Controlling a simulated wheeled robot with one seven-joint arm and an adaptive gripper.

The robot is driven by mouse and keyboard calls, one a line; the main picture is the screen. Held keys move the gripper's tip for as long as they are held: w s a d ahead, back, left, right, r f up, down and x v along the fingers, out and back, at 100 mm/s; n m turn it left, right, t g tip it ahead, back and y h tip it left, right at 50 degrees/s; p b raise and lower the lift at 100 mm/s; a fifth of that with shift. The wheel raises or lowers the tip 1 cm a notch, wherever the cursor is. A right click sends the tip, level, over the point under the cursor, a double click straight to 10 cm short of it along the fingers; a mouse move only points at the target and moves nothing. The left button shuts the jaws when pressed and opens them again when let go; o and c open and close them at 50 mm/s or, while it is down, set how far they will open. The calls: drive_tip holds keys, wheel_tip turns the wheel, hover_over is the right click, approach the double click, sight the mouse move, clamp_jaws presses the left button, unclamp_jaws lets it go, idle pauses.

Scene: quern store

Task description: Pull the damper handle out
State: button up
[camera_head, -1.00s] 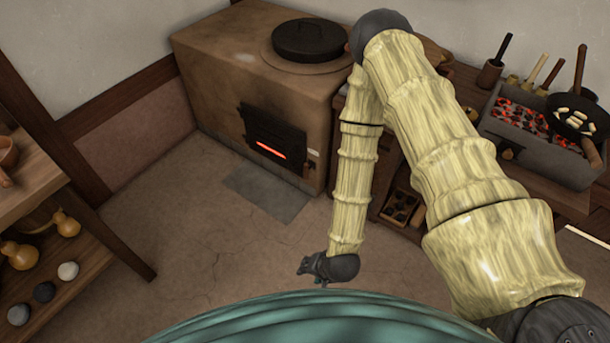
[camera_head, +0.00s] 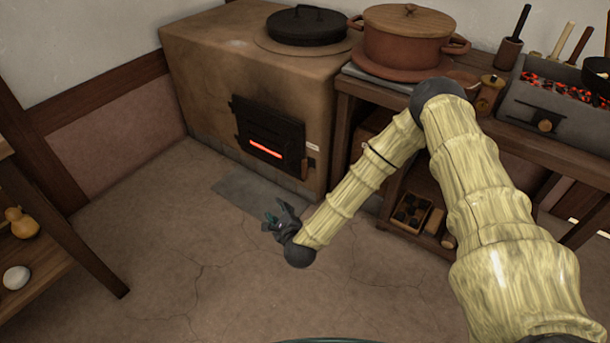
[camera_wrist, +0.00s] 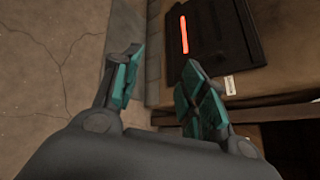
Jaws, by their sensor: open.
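My gripper (camera_head: 272,217) is open and empty, low over the floor in front of the clay stove (camera_head: 195,75). In the wrist view its two teal-padded fingers (camera_wrist: 163,82) stand apart with the stove's lower edge between and beyond them. The stove's black fire door (camera_head: 268,130) has a glowing red slot; it also shows in the wrist view (camera_wrist: 207,40). A small wooden piece (camera_head: 304,168) sits at the door's lower right. A round wooden knob (camera_head: 545,126) is on the front of the grey charcoal brazier (camera_head: 570,135). I cannot tell which is the damper handle.
A lidded clay pot (camera_head: 405,48) stands on the wooden bench (camera_head: 344,100) right of the stove. A box of dark lumps (camera_head: 410,212) sits below. A shelf (camera_head: 60,235) stands at left. The floor between is clear.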

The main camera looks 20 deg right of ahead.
drive_tip(key=w+d+f+m+t+h+b, duration=0.2)
drive_tip(key=w+d+m+h+b, duration=0.1)
drive_tip(key=w+d+m+b, duration=0.25)
drive_tip(key=m+t+h+b, duration=0.2)
drive_tip(key=m+h+b, duration=0.2)
drive_tip(key=m+b, duration=0.3)
approach(305, 165)
drive_tip(key=p, duration=0.1)
drive_tip(key=shift+m, duration=0.25)
drive_tip(key=b+x, duration=0.4)
drive_tip(key=x, duration=0.7)
drive_tip(key=shift+w+b, duration=0.25)
drive_tip(key=shift+b, duration=0.05)
clamp_jaws()
